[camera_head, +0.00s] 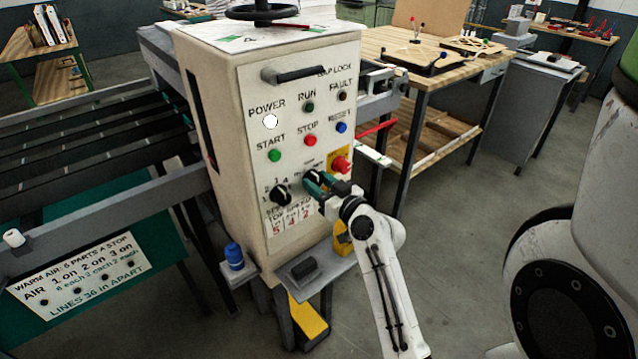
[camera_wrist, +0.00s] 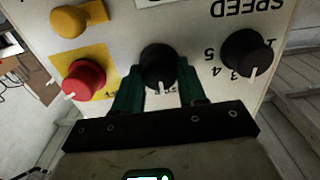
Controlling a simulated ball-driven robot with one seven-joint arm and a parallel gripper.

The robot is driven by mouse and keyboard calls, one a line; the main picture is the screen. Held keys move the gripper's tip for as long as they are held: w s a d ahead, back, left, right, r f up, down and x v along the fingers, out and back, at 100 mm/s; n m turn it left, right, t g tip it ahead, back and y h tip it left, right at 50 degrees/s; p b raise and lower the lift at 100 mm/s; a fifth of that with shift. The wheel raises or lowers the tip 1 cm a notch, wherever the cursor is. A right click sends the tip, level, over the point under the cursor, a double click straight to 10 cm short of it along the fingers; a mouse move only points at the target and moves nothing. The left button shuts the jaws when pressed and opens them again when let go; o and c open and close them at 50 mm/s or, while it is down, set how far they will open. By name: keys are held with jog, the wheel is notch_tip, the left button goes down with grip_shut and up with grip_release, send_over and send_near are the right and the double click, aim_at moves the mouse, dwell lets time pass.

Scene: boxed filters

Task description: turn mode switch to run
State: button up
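The mode switch (camera_wrist: 158,68) is a black round knob on the front of the cream control cabinet (camera_head: 215,130). In the wrist view, which shows the panel upside down, its white pointer mark points toward the bottom of the picture. My gripper (camera_wrist: 160,80) has its two green fingers on either side of the knob, with no clear gap, so it looks shut on it. In the head view my gripper (camera_head: 315,184) reaches the panel from the lower right and partly hides the switch. The switch's printed labels are mostly covered or too small to read.
A red button on a yellow plate (camera_head: 341,163) is close beside my gripper. The speed knob (camera_head: 280,195) is on the other side. Start (camera_head: 274,155) and stop (camera_head: 310,140) buttons sit above. A small shelf (camera_head: 315,275) juts out below the panel.

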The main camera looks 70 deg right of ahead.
jog(key=c, duration=0.5)
jog(key=m, duration=0.5)
jog(key=shift+d+m+p, duration=0.1)
jog(key=shift+m+p, duration=0.4)
jog(key=shift+m, duration=1.3)
jog(key=o, duration=1.1)
jog(key=shift+c, duration=0.2)
jog(key=shift+s, duration=0.1)
